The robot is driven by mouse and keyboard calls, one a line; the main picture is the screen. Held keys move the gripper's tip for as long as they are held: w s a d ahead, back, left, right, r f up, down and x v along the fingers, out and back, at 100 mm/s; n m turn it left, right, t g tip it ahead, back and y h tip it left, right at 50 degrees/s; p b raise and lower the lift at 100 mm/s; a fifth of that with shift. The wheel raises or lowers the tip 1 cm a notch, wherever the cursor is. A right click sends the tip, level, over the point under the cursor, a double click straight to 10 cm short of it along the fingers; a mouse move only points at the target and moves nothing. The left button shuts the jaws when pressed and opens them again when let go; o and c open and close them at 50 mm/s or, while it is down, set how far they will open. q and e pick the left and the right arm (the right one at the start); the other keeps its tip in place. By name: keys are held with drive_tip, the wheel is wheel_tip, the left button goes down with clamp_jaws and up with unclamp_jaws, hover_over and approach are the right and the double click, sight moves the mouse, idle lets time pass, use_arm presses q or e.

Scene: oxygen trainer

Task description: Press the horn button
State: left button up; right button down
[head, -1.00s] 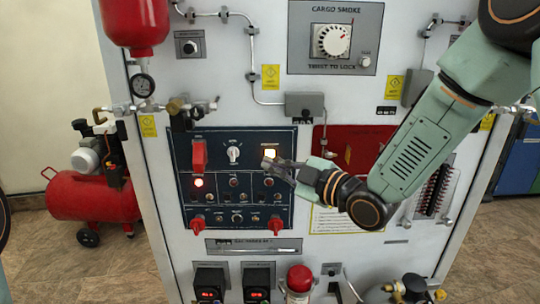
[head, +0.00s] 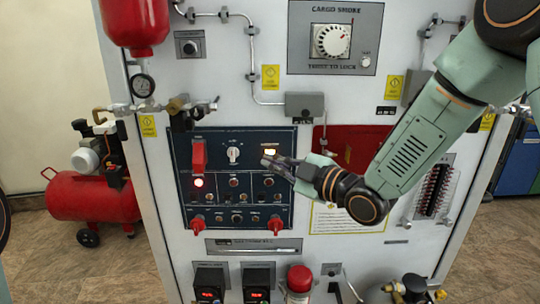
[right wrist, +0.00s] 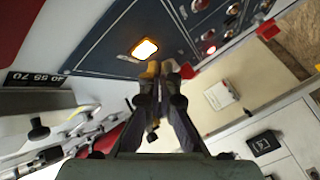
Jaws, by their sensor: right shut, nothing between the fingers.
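The blue control panel (head: 215,218) is on the front of the white trainer cabinet. Its small labels are too blurred to tell which control is the horn button. A lit, amber-edged square button (head: 270,151) sits at its upper right; it also shows in the right wrist view (right wrist: 145,48). My right gripper (head: 267,162) is shut and empty, its fingertips just below this button in the head view. In the right wrist view the fingertips (right wrist: 160,69) are close beside it; I cannot tell whether they touch the panel. My left gripper is out of view.
The panel also has a red guarded switch (head: 199,156), a rotary knob (head: 233,154), a glowing red lamp (head: 197,182) and several small switches. A cargo smoke panel (head: 300,35) is above. A red compressor (head: 90,203) stands at left.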

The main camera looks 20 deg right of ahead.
drive_tip(key=shift+w, duration=0.15)
idle(0.6)
drive_tip(key=shift+w+d, duration=0.15)
drive_tip(key=shift+w, duration=0.15)
drive_tip(key=shift+w+d, duration=0.1)
drive_tip(key=shift+w, duration=0.25)
idle(0.8)
drive_tip(key=shift+s, duration=0.15)
drive_tip(key=shift+s+a, duration=0.2)
drive_tip(key=shift+s, duration=0.45)
drive_tip(key=shift+s+a, duration=0.25)
drive_tip(key=shift+s, duration=0.55)
drive_tip(key=shift+s+a, duration=0.2)
drive_tip(key=shift+s, duration=0.55)
drive_tip(key=shift+s+a, duration=0.25)
drive_tip(key=shift+s, duration=0.55)
